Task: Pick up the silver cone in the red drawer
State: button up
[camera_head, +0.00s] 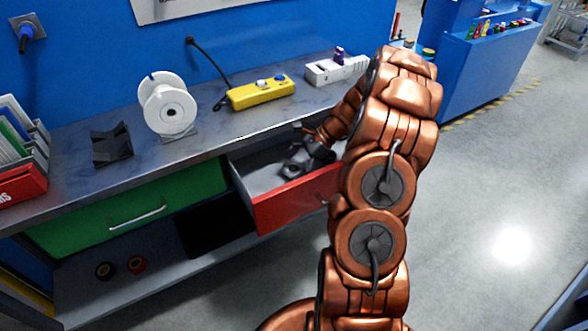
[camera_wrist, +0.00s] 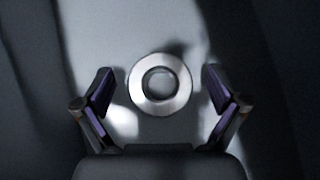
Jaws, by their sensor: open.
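The silver cone (camera_wrist: 178,103) shows in the wrist view as a bright ring with a round dark-edged centre, lying on the grey drawer floor. My gripper (camera_wrist: 159,79) is open, with one finger on each side of the cone and a visible gap on both sides. The fingers look apart from the cone; the height between them is hard to tell. In the head view the red drawer (camera_head: 290,203) is pulled open, and my gripper (camera_head: 294,168) is down inside it. The cone cannot be made out there, hidden by my gripper and arm.
The grey workbench (camera_head: 215,133) overhangs the back of the drawer. On it stand a white spool (camera_head: 167,104), a yellow control box (camera_head: 261,92), a white power strip (camera_head: 336,70) and a black holder (camera_head: 112,146). A closed green drawer (camera_head: 125,212) is to the left.

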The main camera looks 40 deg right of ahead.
jog(key=shift+w+a+f, duration=0.1)
jog(key=shift+a+f, duration=0.2)
jog(key=shift+f, duration=0.05)
jog(key=shift+c, duration=0.5)
jog(key=c, duration=1.3)
jog(key=shift+o, duration=0.2)
jog(key=shift+r, duration=0.15)
